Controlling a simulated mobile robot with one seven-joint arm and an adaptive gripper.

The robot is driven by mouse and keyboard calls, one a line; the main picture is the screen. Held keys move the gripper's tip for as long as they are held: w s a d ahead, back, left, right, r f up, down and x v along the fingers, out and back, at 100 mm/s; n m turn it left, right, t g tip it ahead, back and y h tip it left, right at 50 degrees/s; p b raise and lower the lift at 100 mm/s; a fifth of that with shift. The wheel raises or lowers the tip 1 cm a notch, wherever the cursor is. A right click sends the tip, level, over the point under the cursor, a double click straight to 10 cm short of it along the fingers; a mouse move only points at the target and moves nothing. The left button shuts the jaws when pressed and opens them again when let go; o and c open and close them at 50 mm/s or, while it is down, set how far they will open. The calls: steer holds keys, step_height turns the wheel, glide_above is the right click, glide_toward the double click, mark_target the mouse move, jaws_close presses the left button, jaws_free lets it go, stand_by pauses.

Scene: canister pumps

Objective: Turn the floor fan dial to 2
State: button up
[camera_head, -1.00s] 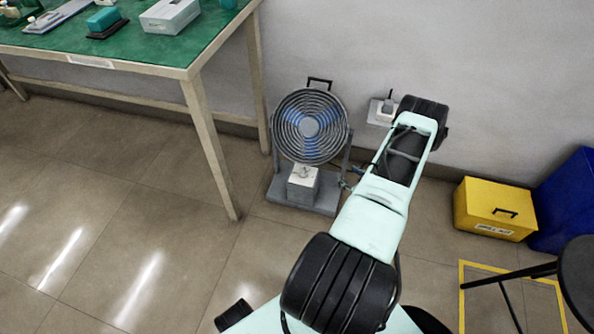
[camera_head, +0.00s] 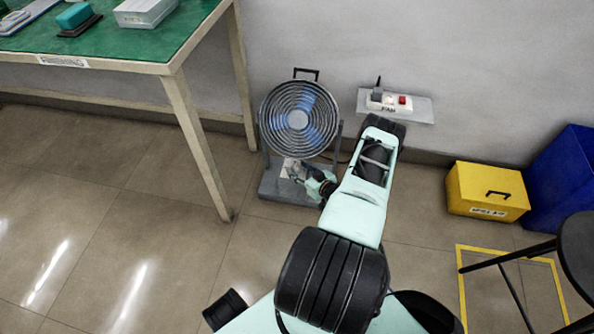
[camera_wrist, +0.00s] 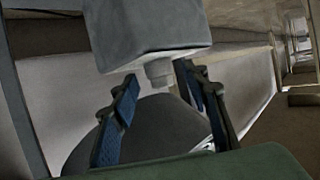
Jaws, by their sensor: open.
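The floor fan (camera_head: 298,120) stands by the wall, right of the workbench, its round grille facing out. Its pale control box (camera_head: 289,166) sits low on the grey base and is partly hidden by my gripper (camera_head: 303,172), which is right at it. In the wrist view the control box (camera_wrist: 150,28) fills the top, and a small grey stepped dial (camera_wrist: 158,72) sticks out of it. My gripper's blue-padded fingers (camera_wrist: 157,88) are open on either side of the dial's line, with no clear contact. I cannot read the dial's marks or setting.
A workbench (camera_head: 120,68) with a green top is at left, its leg near the fan. A wall shelf (camera_head: 420,108) with a red switch is right of the fan. A yellow box (camera_head: 487,190), a blue bin (camera_head: 562,180) and a dark stool (camera_head: 578,260) stand at right.

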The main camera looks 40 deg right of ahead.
steer(key=shift+w+f, duration=0.3)
steer(key=shift+w, duration=0.35)
steer(key=c, duration=1.1)
steer(key=shift+c, duration=0.2)
steer(key=shift+r+h, duration=0.1)
steer(key=shift+h, duration=0.2)
steer(key=m+h+p, duration=0.1)
steer(key=m+g+h, duration=0.1)
steer(key=m+h, duration=0.1)
steer(key=shift+a+p, duration=0.35)
steer(key=shift+w+m+g+h+p, duration=0.15)
steer(key=shift+m+g+h, duration=0.2)
steer(key=shift+m+h, duration=0.45)
steer(key=shift+m+g+h+p, duration=0.15)
steer(key=shift+m+g+h, duration=0.2)
steer(key=shift+m+h, duration=0.45)
steer(key=shift+h, duration=0.3)
